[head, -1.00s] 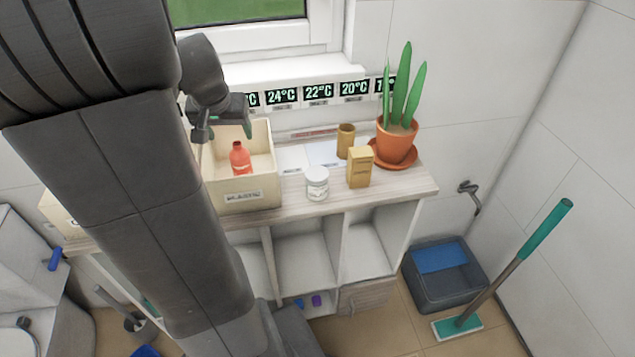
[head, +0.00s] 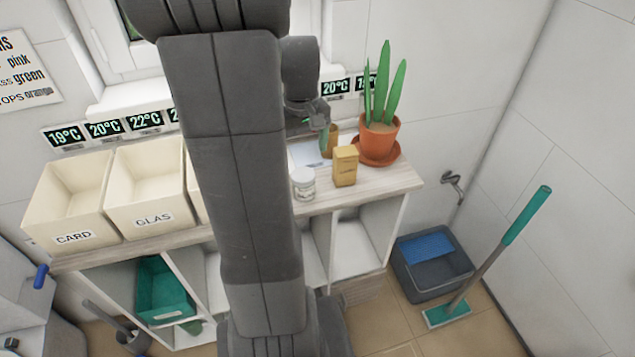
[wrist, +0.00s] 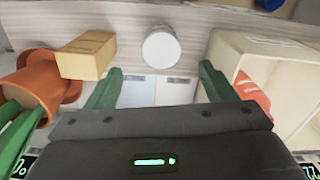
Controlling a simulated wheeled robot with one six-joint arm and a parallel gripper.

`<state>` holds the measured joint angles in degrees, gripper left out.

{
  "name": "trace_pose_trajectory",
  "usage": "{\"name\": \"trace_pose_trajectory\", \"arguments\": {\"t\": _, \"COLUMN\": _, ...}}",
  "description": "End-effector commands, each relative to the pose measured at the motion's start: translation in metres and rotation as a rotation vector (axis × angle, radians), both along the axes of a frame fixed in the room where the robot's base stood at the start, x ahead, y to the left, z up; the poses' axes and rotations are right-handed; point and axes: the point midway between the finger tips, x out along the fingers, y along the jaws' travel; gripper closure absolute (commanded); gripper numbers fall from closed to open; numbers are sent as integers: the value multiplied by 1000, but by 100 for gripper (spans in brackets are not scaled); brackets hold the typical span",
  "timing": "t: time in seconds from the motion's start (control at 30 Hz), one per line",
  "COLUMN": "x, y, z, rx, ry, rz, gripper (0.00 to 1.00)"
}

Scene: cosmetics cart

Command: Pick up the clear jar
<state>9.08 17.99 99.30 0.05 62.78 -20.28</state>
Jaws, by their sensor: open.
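The clear jar (head: 303,184) with a white lid stands upright on the wooden counter top, just right of my arm. In the wrist view the jar (wrist: 161,47) is seen from above, centred between the fingers but beyond their tips. My gripper (wrist: 160,82) is open and empty, with its two green fingers apart.
A yellow box (head: 345,166) stands close right of the jar, with a potted plant (head: 380,135) behind it. In the wrist view a cream bin (wrist: 228,50) holding a red bottle (wrist: 252,92) stands on the other side. Two cream bins, CARD (head: 45,215) and GLAS (head: 118,190), look empty.

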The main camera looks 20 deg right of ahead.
Motion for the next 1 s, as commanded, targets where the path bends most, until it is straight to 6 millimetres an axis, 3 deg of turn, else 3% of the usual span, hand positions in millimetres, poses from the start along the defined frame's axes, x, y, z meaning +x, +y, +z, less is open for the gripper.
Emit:
{"name": "trace_pose_trajectory", "arguments": {"t": 0.3, "x": -1, "y": 0, "z": -61, "rx": 0, "ry": 5, "rz": -2, "gripper": 23}}
{"name": "trace_pose_trajectory", "arguments": {"t": 0.57, "x": 0, "y": 0, "z": -78, "rx": 0, "ry": 1, "rz": -3, "gripper": 23}}
{"name": "trace_pose_trajectory", "arguments": {"t": 1.0, "x": 2, "y": 1, "z": -124, "rx": 0, "ry": 1, "rz": -3, "gripper": 23}}
